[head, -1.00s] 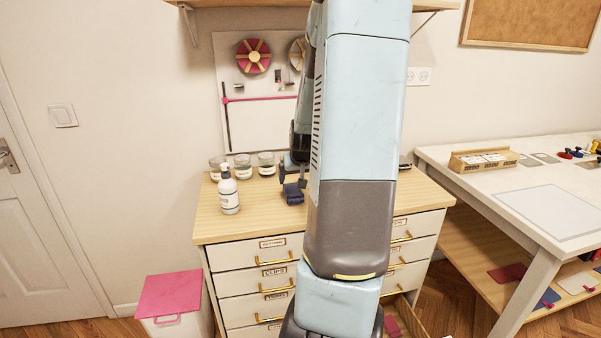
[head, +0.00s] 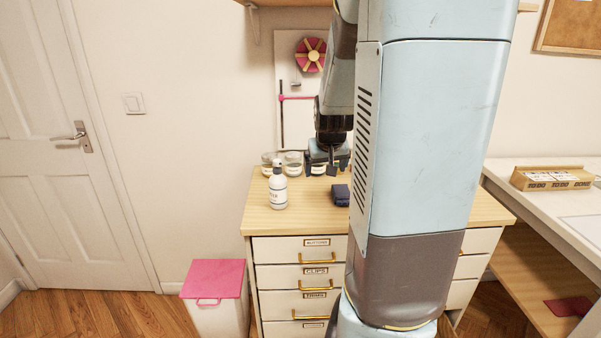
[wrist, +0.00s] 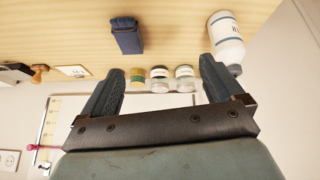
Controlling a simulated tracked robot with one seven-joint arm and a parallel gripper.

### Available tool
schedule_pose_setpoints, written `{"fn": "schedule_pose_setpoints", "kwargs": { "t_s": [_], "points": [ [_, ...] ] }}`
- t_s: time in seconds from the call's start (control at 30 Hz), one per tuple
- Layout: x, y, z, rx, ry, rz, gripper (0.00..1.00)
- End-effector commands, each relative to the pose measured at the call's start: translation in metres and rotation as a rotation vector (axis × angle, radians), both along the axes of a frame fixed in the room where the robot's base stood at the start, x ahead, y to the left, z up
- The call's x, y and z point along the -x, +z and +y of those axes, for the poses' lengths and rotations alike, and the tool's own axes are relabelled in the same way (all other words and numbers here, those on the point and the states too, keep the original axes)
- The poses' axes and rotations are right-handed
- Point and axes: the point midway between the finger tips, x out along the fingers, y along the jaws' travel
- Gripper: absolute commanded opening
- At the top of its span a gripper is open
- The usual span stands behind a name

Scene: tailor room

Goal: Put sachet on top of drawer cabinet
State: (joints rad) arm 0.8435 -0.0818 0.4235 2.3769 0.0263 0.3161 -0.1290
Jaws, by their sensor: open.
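The dark blue sachet (head: 341,195) lies on the light wooden top of the drawer cabinet (head: 300,221), right of a white pump bottle. The wrist view also shows the sachet (wrist: 126,38), on the wood and clear of both fingers. My gripper (head: 326,165) is open and empty, above the back part of the cabinet top, behind and apart from the sachet. In the wrist view the gripper (wrist: 162,76) has its fingers spread wide with nothing between them. My arm hides the right part of the cabinet top.
The white pump bottle (head: 278,188) and glass jars (head: 292,164) stand near my gripper. A pink-lidded bin (head: 215,280) stands left of the cabinet. A white table with a wooden card tray (head: 552,179) is at the right.

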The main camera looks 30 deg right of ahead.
Motion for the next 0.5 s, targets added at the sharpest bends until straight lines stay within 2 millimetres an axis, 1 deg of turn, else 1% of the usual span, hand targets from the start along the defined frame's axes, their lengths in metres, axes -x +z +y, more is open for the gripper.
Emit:
{"fn": "schedule_pose_setpoints", "kwargs": {
  "t_s": [0.03,0.1,0.27,0.5],
  "points": [
    [0.003,0.008,0.013,0.008,0.016,0.002,0.94],
    [0.008,0.018,0.028,0.014,0.033,0.008,0.94],
    [0.024,0.038,0.061,0.024,0.072,0.018,0.94],
    [0.055,0.066,0.107,0.026,0.127,0.024,0.94]
  ]
}}
